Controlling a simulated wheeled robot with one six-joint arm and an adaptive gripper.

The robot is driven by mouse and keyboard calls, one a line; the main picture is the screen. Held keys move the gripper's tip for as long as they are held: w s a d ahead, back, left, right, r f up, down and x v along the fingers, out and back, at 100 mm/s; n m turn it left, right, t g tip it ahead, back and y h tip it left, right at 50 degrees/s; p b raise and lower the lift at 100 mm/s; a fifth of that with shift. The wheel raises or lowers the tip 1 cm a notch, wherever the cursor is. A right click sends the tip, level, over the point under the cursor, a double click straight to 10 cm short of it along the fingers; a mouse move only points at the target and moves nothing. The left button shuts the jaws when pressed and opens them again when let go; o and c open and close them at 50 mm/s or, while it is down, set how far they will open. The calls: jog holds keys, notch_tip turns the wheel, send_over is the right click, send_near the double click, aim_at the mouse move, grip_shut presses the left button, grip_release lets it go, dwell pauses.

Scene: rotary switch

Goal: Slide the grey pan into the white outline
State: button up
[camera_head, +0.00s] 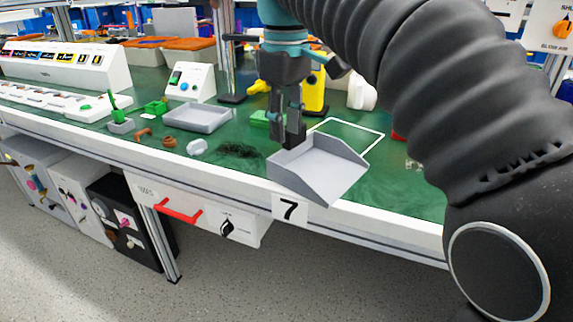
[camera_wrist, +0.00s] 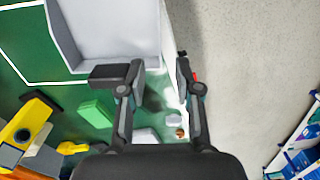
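The grey pan (camera_head: 325,172) is a shallow scoop with raised walls at the table's front edge, its near corner reaching past the edge. It also shows at the top of the wrist view (camera_wrist: 110,30). The white outline (camera_head: 372,149) is a thin square on the green table behind and right of the pan; part shows in the wrist view (camera_wrist: 50,83), and the pan hides a near part. My gripper (camera_head: 290,142) points down at the pan's back left wall. Its fingers (camera_wrist: 157,75) stand apart with nothing clearly between them. Whether they touch the pan, I cannot tell.
A grey tray (camera_head: 200,117), a white lump (camera_head: 197,147) and dark green bristles (camera_head: 237,150) lie left of the pan. A green block (camera_head: 260,118) and a yellow device (camera_head: 314,92) stand behind. The white table edge (camera_head: 375,227) borders open floor.

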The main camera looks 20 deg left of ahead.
aim_at(286, 171)
notch_tip(286, 171, down, 10)
jog(key=shift+r+b, duration=0.15)
jog(key=shift+b, duration=0.8)
grip_shut()
